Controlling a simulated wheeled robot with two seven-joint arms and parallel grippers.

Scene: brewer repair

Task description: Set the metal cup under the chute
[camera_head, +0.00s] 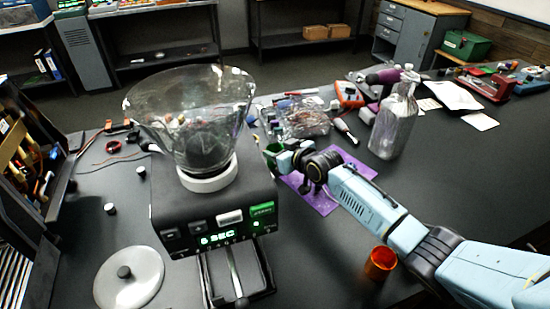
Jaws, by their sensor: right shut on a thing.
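The black brewer machine (215,215) has a wide clear hopper (190,115) on top and a green display reading "5 SEC". A dark slotted tray (237,275) juts out below its front. The chute is hidden under the machine's head. My right gripper (277,156) is beside the machine's right rear, above the purple mat (318,195). It is shut on a small dark-green, cup-like thing (270,160), partly hidden by the machine. I cannot tell whether this is the metal cup; no other metal cup shows clearly. My left gripper is out of view.
A round lid (128,278) lies left of the tray. An orange translucent cup (380,262) stands close to my right arm. A silvery bottle (394,125) stands behind the arm. Tools and a clear bag (304,122) crowd the back. The table front between tray and orange cup is clear.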

